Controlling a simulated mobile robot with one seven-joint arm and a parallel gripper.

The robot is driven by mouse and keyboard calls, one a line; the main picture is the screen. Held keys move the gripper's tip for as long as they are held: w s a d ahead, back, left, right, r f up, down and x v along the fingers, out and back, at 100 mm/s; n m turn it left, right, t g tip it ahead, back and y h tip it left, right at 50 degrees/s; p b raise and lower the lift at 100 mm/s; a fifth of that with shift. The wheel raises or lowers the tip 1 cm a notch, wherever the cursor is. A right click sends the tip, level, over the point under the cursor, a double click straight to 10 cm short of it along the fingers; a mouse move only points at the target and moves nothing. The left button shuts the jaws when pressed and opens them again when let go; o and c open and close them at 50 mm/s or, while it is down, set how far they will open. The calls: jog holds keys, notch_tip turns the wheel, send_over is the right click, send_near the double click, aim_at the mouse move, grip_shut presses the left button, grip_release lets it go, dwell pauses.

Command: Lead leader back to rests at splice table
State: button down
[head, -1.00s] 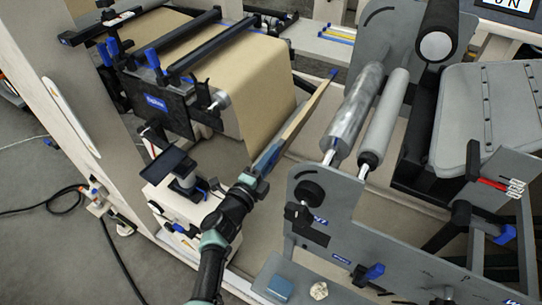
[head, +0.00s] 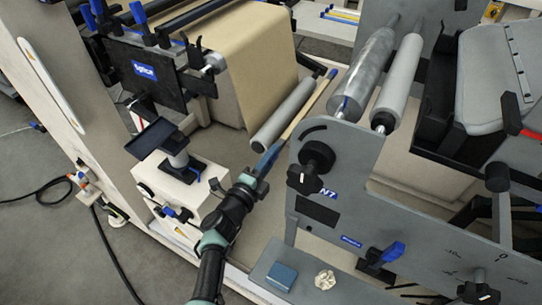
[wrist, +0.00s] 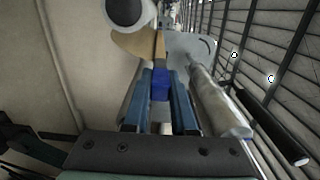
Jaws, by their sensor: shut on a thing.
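My gripper (head: 268,163) is shut on the near end of the leader, a thin tan bar (head: 312,105) with blue ends. The bar slants up and right, between the kraft web and the grey side plate. In the wrist view the blue fingers (wrist: 158,103) close around the leader's blue end (wrist: 160,84), and its tan length (wrist: 159,47) runs away ahead. Kraft web (head: 250,70) hangs from the table-like frame at upper left, which has black bars and blue-handled clamps (head: 140,14). I cannot tell which parts are the rests.
A grey roller (head: 285,112) lies just left of the leader. A shiny metal roller (head: 362,75) and a pale roller (head: 398,85) stand close on its right, with the grey side plate (head: 350,160). A small screen on a post (head: 156,136) stands left of my arm.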

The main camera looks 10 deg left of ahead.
notch_tip(320, 180, down, 7)
jog(key=b, duration=0.6)
jog(key=shift+r, duration=0.15)
jog(key=a+f+b, duration=0.1)
jog(key=b, duration=0.1)
jog(key=f+b, duration=0.1)
jog(key=a+f+b, duration=0.1)
jog(key=f+b, duration=0.1)
jog(key=shift+w+a+b, duration=0.3)
jog(key=shift+w, duration=0.1)
